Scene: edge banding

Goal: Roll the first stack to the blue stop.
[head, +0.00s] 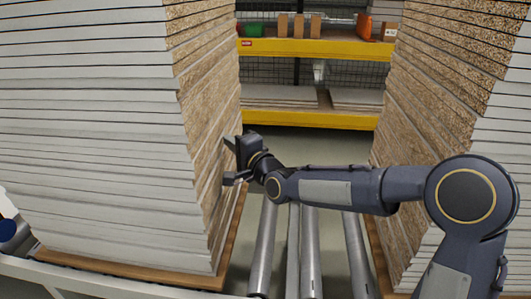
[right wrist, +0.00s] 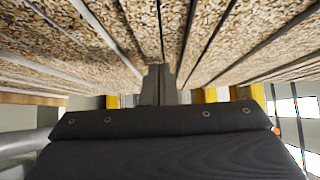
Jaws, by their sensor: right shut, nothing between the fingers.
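A tall stack of white-faced chipboard panels (head: 95,150) stands at the left of the head view on a wooden base board (head: 130,273). Its bare chipboard side faces the aisle. My right gripper (head: 236,160) is at that side, about mid-height, pointing left. In the right wrist view its fingers (right wrist: 160,82) are together and empty, ending at or very near the chipboard edges (right wrist: 165,25); contact is hard to tell. A dark blue round piece (head: 7,228), perhaps the blue stop, is partly cut off at the far left edge. My left gripper is out of view.
A second stack (head: 440,90) stands at the right, on its own base board. Several metal rollers (head: 310,255) lie between the stacks. A pale rail (head: 50,280) runs along the front. A yellow shelf (head: 315,48) with boxes stands behind.

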